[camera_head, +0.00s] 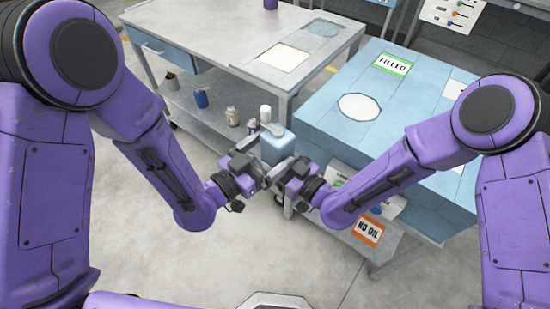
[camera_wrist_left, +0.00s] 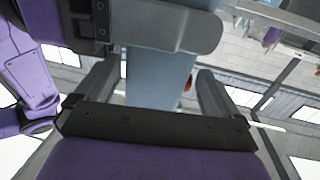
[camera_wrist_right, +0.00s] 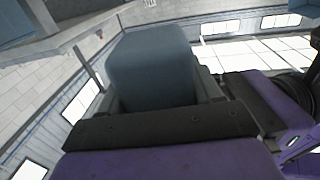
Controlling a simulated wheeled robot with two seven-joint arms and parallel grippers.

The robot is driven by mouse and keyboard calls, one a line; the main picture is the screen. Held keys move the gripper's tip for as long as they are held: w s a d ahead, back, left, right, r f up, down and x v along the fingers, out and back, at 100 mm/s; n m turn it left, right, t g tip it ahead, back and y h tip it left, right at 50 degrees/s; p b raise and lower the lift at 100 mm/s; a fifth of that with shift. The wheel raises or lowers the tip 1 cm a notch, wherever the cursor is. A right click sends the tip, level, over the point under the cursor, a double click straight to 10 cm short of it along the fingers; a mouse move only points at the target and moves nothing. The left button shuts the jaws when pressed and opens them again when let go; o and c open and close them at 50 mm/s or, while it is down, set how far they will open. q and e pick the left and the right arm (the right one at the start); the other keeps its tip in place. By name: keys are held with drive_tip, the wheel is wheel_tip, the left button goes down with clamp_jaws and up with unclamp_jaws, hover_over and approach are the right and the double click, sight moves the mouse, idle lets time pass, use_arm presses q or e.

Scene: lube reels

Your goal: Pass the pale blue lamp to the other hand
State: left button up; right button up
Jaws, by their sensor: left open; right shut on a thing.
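The pale blue lamp (camera_head: 277,149) is held up in front of me, between my two grippers. My right gripper (camera_head: 282,171) is shut on it. The lamp's rounded, boxy body fills the middle of the right wrist view (camera_wrist_right: 152,68). My left gripper (camera_head: 259,170) is open and faces the right one closely. In the left wrist view the lamp (camera_wrist_left: 158,80) passes between the left fingers (camera_wrist_left: 155,90), with gaps at both sides. A grey finger of my right gripper crosses the lamp there. The lamp's lower part is mostly hidden by the grippers in the head view.
Behind stands a grey table (camera_head: 215,42) with bottles and a blue cup (camera_head: 201,97) on its lower shelf. At right is a blue bench (camera_head: 330,122) with a FILLED label (camera_head: 392,64); a NO OIL label (camera_head: 369,230) is on a lower shelf. The floor nearest me is clear.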

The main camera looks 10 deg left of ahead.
sight(267, 154)
use_arm(q)
drive_tip(key=v, duration=0.3)
drive_tip(key=shift+s+a+f+n, duration=0.15)
drive_tip(key=shift+s+a+n, duration=0.1)
drive_tip(key=shift+n, duration=0.15)
drive_tip(key=s+a+f+n+g+y, duration=0.1)
drive_tip(key=s+a+f+n+y, duration=0.25)
drive_tip(key=f, duration=0.35)
drive_tip(key=s+a+f+n+g+y, duration=0.2)
drive_tip(key=a+f+n+y, duration=0.2)
drive_tip(key=f+n, duration=0.15)
drive_tip(key=s+a+f+n+g+y, duration=0.1)
drive_tip(key=s+a+f+n+y, duration=0.1)
drive_tip(key=a+f+n+y, duration=0.35)
drive_tip(key=s+a+f+g+y, duration=0.2)
drive_tip(key=s+a+f+g, duration=0.4)
drive_tip(key=s+a+f, duration=0.3)
drive_tip(key=s+f, duration=0.1)
drive_tip(key=s, duration=0.3)
drive_tip(key=shift+g, duration=0.3)
drive_tip(key=shift+w+r+m, duration=0.1)
drive_tip(key=shift+m, duration=0.15)
